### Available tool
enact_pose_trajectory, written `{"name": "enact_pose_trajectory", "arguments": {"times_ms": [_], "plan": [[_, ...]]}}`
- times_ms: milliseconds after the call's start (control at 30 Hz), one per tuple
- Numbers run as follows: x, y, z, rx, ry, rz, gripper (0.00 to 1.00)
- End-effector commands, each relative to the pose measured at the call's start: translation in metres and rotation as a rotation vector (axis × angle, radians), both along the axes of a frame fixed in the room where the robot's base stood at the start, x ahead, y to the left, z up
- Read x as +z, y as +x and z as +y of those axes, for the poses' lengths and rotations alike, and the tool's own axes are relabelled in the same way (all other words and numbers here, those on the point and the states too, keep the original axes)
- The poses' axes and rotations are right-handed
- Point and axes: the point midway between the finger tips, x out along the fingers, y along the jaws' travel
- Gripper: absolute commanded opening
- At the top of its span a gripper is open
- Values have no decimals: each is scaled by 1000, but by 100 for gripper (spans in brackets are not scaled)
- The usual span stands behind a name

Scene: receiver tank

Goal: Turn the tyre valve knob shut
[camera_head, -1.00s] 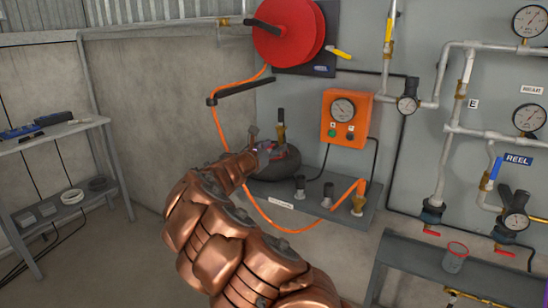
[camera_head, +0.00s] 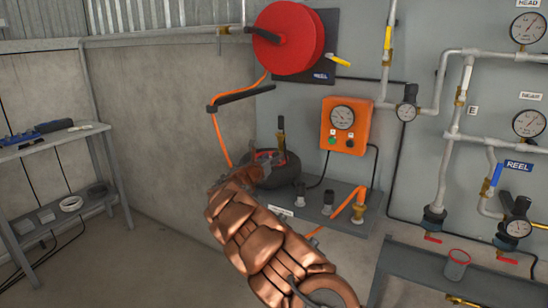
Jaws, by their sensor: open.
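The dark tyre (camera_head: 287,173) sits on a grey shelf against the wall in the head view. A brass valve stem with a dark upper part (camera_head: 281,135) stands upright by it; I cannot make out which part is the knob. My gripper (camera_head: 266,157) is open, in front of the tyre and just below and left of the stem. It appears apart from the stem, though depth is hard to judge. Some red shows between the fingers, too small to identify. My copper arm covers part of the tyre's lower left.
An orange gauge box (camera_head: 346,125) hangs right of the tyre. A red reel (camera_head: 288,37) is above. A grey bench (camera_head: 425,262) stands at lower right, a metal rack (camera_head: 58,140) at left.

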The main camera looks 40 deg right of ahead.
Motion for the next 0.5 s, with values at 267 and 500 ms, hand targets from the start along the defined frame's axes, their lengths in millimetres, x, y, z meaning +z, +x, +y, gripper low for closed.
{"name": "enact_pose_trajectory", "arguments": {"times_ms": [267,500], "plan": [[1,4,-12,1,0,-2,55],[1,4,-13,-1,-1,-1,55]]}}
